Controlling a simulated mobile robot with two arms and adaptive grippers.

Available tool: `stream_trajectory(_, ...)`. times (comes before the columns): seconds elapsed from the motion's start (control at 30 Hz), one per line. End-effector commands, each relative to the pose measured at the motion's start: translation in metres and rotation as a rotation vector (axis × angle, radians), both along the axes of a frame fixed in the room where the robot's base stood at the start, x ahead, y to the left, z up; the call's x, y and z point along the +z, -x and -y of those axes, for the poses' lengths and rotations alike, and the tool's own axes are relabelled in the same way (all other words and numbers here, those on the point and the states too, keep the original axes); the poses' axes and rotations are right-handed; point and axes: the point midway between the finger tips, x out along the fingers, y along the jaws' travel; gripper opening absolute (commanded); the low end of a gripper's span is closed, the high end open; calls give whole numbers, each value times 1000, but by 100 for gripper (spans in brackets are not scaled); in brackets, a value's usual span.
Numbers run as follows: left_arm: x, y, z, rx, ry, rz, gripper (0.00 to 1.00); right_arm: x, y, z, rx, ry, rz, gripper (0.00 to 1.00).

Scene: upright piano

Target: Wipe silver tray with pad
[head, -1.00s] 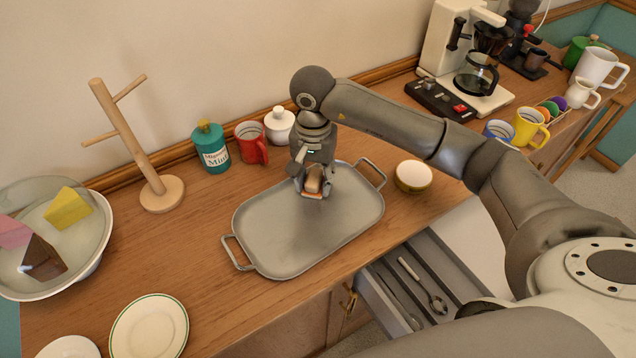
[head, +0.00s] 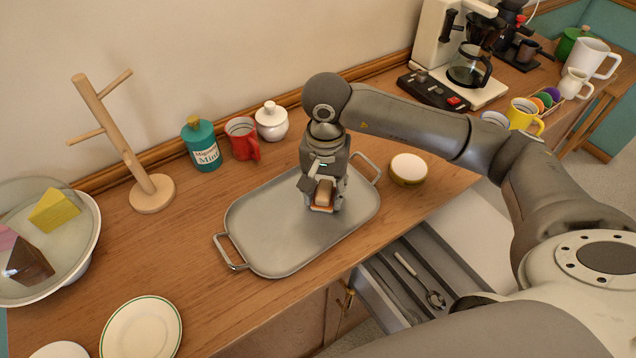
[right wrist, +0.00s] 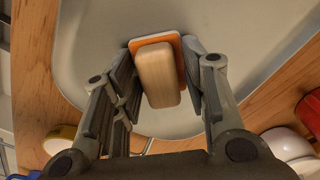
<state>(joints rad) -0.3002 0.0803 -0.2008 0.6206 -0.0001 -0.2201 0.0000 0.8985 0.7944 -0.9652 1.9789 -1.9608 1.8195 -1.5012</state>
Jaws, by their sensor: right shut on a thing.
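The silver tray (head: 275,235) lies flat on the wooden counter, with a handle at each end. My right gripper (head: 324,205) is over the right part of the tray and points down. It is shut on the pad (head: 323,194), which has a pale wooden grip and an orange base. In the right wrist view, the pad (right wrist: 158,75) sits between the fingers, over the grey tray surface (right wrist: 230,40). The pad appears at the tray surface, but I cannot tell whether it touches. My left gripper is not in view.
A white-topped pot (head: 408,168) stands right of the tray. A red mug (head: 242,140), a teal mint canister (head: 201,145) and a white sugar bowl (head: 271,122) stand behind it. An open drawer (head: 400,290) is in front. Plates (head: 142,330) lie at the left.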

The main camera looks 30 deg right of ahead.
Motion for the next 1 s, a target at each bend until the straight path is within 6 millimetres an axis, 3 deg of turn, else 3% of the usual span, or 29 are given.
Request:
stream_trajectory(0.2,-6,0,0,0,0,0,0,-3,15,3,1,2,-1,22)
stream_trajectory(0.57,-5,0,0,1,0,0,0,-2,17,3,1,2,-6,22)
stream_trajectory(1.0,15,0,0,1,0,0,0,37,16,3,1,1,-1,22)
